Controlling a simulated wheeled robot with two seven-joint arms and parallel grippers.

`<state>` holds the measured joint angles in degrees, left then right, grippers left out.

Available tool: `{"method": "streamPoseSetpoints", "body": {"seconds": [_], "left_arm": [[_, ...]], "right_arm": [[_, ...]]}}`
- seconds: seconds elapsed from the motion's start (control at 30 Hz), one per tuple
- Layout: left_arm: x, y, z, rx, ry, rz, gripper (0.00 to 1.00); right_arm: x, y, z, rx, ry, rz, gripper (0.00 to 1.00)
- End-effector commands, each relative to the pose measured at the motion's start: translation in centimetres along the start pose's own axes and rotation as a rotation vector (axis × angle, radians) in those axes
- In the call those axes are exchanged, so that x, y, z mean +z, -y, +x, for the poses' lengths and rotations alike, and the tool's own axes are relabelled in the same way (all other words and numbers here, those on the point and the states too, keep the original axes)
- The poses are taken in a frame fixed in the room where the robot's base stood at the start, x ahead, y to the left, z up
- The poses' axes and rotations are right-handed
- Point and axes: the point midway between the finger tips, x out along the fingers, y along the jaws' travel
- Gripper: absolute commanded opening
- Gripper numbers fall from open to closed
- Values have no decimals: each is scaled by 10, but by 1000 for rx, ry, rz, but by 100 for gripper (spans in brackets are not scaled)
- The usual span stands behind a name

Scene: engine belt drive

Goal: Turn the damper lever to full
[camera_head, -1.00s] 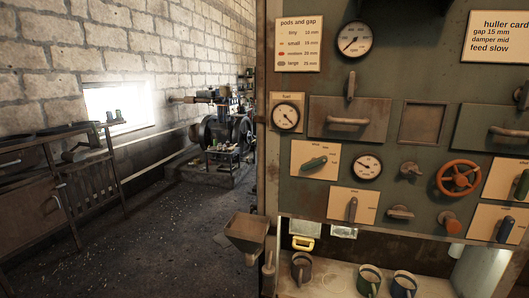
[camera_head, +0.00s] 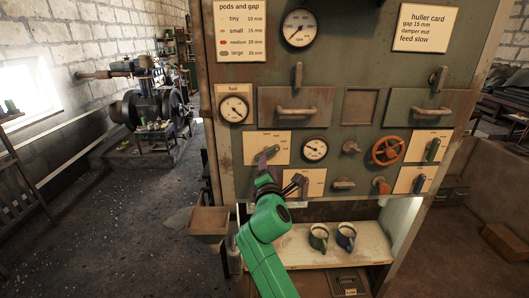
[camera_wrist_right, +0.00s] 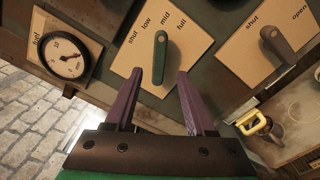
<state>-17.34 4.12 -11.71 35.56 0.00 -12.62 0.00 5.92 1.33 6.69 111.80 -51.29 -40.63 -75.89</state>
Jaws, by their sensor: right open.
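The green damper lever (camera_wrist_right: 160,64) is on a plate marked shut, low, mid and full in the right wrist view. In the head view only part of the lever (camera_head: 273,149) shows behind my fingers. My right gripper (camera_wrist_right: 160,76) is open, with one purple finger on each side of the lever in the picture; contact cannot be told. In the head view my right gripper (camera_head: 266,162) reaches up to the lever plate. My left gripper is not in view.
Close by are the fuel gauge (camera_head: 234,110), a small dial (camera_head: 315,149) and a shut/open lever (camera_wrist_right: 278,45) on its own plate. A hopper (camera_head: 209,222) stands at the lower left. Mugs (camera_head: 346,237) stand on the shelf below.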

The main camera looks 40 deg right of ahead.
Motion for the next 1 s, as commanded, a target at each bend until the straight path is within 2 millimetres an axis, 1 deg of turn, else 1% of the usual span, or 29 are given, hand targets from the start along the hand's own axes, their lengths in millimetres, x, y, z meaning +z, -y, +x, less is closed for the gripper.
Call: {"method": "streamPoseSetpoints", "body": {"seconds": [0.03, 0.1, 0.2, 0.33, 0.53, 0.57, 0.6, 0.67, 0.7, 1.0], "left_arm": [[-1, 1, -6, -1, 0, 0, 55], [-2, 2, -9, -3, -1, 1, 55], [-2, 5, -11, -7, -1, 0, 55], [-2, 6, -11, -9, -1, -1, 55], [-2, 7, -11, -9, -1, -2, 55], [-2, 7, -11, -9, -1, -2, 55], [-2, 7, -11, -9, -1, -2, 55], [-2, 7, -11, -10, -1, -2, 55], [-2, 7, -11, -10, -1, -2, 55], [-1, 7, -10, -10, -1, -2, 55]], "right_arm": [[2, -4, 13, 0, 2, -1, 55], [2, -3, 29, -1, 1, 1, 55], [0, -2, 45, 1, 0, 0, 55], [0, 0, 53, 0, 0, 1, 55], [-1, 0, 54, 1, -1, 1, 55], [-1, 0, 53, 1, -1, 1, 47], [-1, 0, 53, 1, -1, 1, 32], [-1, 0, 53, 1, -1, 1, 9], [-1, 0, 53, 1, -1, 1, 0], [-1, 0, 53, 1, -2, 18, 0]]}}
